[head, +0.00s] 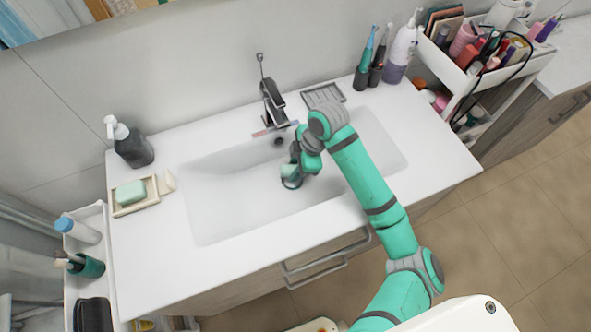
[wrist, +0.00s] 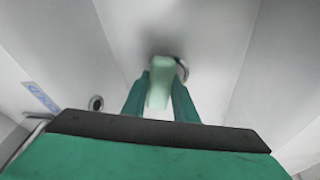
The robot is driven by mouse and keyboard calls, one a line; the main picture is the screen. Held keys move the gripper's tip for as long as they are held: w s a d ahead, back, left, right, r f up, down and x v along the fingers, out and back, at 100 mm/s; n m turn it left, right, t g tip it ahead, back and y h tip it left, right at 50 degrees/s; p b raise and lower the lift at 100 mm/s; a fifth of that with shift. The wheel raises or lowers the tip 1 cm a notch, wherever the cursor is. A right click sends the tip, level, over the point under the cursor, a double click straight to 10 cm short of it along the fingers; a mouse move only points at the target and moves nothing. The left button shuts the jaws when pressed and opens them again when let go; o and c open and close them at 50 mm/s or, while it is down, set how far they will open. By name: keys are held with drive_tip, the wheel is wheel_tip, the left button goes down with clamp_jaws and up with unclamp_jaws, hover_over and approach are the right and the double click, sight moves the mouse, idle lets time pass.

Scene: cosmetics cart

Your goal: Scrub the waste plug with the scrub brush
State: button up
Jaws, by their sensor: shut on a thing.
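My gripper (wrist: 160,98) is shut on the scrub brush (wrist: 159,78), a pale green block between its two green fingers in the wrist view. In the head view my gripper (head: 297,163) is low inside the sink, with the pale green brush (head: 288,171) at its tip. The waste plug (wrist: 182,70) is a round metal-rimmed piece in the basin floor. The brush's far end is beside or over it and partly hides it. Its dark rim also shows in the head view (head: 292,185). I cannot tell whether the brush touches the plug.
The white basin (head: 225,215) surrounds my gripper. The faucet (head: 272,103) stands behind it, above an overflow hole (head: 278,141). A soap dish (head: 121,211) and dark pump bottle (head: 134,148) stand left. A grey tray (head: 325,95) and toothbrush cups (head: 362,77) stand back right.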

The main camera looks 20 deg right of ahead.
drive_tip(key=shift+s, duration=1.5)
drive_tip(key=shift+w+f, duration=0.1)
drive_tip(key=shift+w, duration=0.95)
drive_tip(key=shift+o, duration=0.2)
drive_tip(key=shift+w+a+f, duration=0.1)
drive_tip(key=shift+w+a, duration=0.05)
drive_tip(key=shift+w, duration=0.35)
drive_tip(key=shift+c, duration=0.9)
drive_tip(key=shift+r, duration=3.55)
